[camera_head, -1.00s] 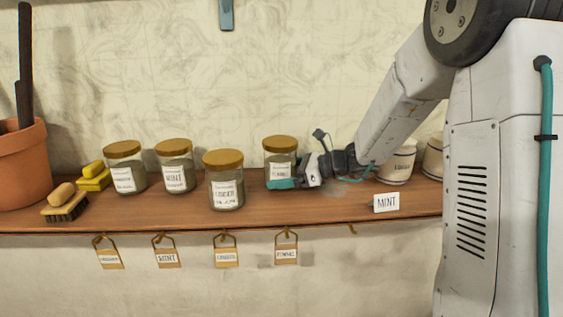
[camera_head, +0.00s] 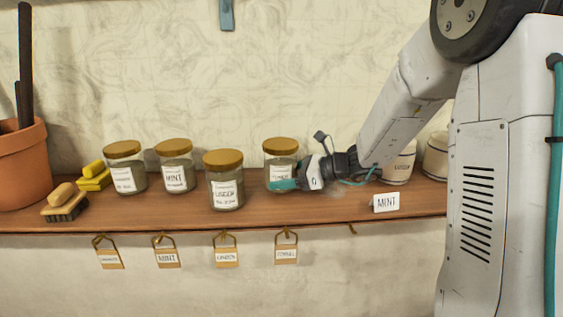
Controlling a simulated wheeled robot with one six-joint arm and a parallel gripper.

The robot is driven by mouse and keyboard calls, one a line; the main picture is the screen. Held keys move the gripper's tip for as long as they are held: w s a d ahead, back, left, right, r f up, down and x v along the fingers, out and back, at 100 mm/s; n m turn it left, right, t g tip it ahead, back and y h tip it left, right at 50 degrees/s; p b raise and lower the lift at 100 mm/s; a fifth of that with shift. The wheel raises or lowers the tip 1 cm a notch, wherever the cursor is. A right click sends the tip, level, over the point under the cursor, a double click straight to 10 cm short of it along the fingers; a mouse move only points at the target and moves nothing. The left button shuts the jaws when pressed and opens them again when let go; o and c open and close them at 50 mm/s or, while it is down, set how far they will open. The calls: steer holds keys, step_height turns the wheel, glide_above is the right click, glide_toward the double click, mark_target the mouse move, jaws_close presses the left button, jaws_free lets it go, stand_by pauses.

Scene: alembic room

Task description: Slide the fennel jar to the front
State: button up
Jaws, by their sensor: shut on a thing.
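The fennel jar (camera_head: 280,156) is a glass jar with a tan lid and a white label, upright on the wooden shelf (camera_head: 330,208). It is the rightmost of the lidded glass jars and stands above the hanging fennel tag (camera_head: 286,254). Its label is partly covered and hard to read. My gripper (camera_head: 284,184) reaches in from the right, low on the jar. Its teal finger lies across the front of the jar, and it is shut on the jar. The other finger is hidden.
The linden jar (camera_head: 224,180) stands close on the left, nearer the shelf edge. A mint jar (camera_head: 175,166) and another jar (camera_head: 125,168) stand further left. A MINT card (camera_head: 386,202) and pale pots (camera_head: 398,166) are on the right. The shelf front before the jar is clear.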

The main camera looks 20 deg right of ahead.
mark_target(321, 216)
steer(key=shift+s+a, duration=0.3)
steer(key=shift+s, duration=0.8)
steer(key=shift+s+a, duration=0.3)
steer(key=shift+s, duration=0.8)
steer(key=shift+s+a, duration=0.3)
steer(key=shift+s, duration=0.8)
steer(key=o, duration=0.7)
steer(key=shift+o, duration=0.2)
steer(key=shift+v, duration=3.95)
steer(key=shift+a+n, duration=0.1)
steer(key=shift+n, duration=0.2)
steer(key=s+n+g, duration=0.1)
steer(key=s+f+n+g, duration=0.1)
steer(key=s+a+f+n+g, duration=0.1)
steer(key=s, duration=0.1)
steer(key=shift+f+n+h, duration=0.2)
steer(key=shift+n+h, duration=0.1)
steer(key=shift+n, duration=0.1)
steer(key=s+r+n+g+h, duration=0.2)
steer(key=s+n+h, duration=0.3)
steer(key=s+n, duration=0.5)
steer(key=s+r+n+g+h, duration=0.1)
steer(key=s+r+n+h, duration=0.1)
steer(key=s+n+h, duration=0.4)
steer(key=s+n, duration=0.4)
steer(key=s, duration=0.1)
steer(key=shift+a+r+g+h, duration=0.3)
steer(key=shift+a+r+g, duration=0.05)
steer(key=shift+g, duration=0.05)
